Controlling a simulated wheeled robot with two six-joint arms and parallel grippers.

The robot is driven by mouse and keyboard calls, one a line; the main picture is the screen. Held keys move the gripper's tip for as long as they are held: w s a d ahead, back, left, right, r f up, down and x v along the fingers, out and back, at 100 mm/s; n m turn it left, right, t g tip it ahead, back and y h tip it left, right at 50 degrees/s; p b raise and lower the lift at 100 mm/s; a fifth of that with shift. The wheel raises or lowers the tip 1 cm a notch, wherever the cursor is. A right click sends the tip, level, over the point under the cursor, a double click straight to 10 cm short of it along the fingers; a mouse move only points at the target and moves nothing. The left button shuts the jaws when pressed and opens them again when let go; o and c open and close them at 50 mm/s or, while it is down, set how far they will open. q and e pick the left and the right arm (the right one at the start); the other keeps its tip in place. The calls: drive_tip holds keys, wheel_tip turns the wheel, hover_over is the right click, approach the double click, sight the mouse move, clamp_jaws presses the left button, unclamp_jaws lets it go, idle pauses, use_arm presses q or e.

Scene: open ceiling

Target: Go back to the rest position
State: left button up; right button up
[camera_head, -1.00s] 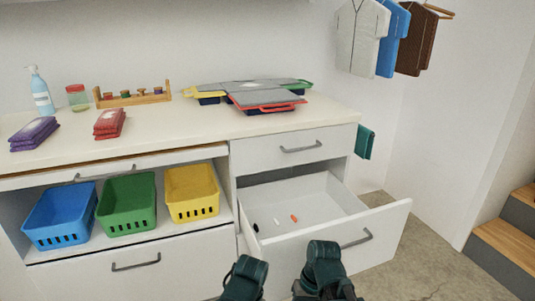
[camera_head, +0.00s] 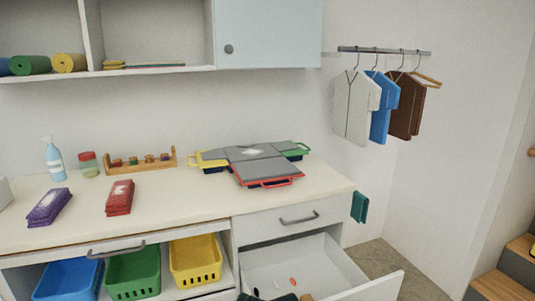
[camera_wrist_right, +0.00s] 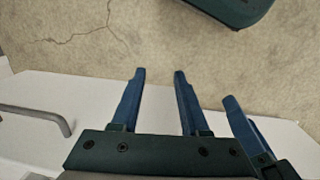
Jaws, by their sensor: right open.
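My right gripper (camera_wrist_right: 159,74) shows in the right wrist view with its two blue fingers apart and nothing between them. Beyond its fingertips is bare floor, and a white drawer front lies under the fingers. Another blue finger (camera_wrist_right: 236,108) to the right in that view seems to belong to my left gripper; its state cannot be made out. In the head view only a sliver of dark teal arm shows at the bottom edge, and the grippers are out of sight there.
An open drawer (camera_head: 325,262) with a few small items juts out at the bottom right. The counter (camera_head: 200,205) holds folders (camera_head: 255,155), a wooden rack (camera_head: 140,164) and wipe packs. Blue, green and yellow baskets (camera_head: 194,262) sit below. Clothes (camera_head: 355,108) hang at right.

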use_arm(q)
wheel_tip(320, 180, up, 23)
drive_tip(key=p, duration=2)
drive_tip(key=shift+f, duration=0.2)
use_arm(e)
wheel_tip(320, 180, up, 23)
drive_tip(key=shift+f, duration=0.2)
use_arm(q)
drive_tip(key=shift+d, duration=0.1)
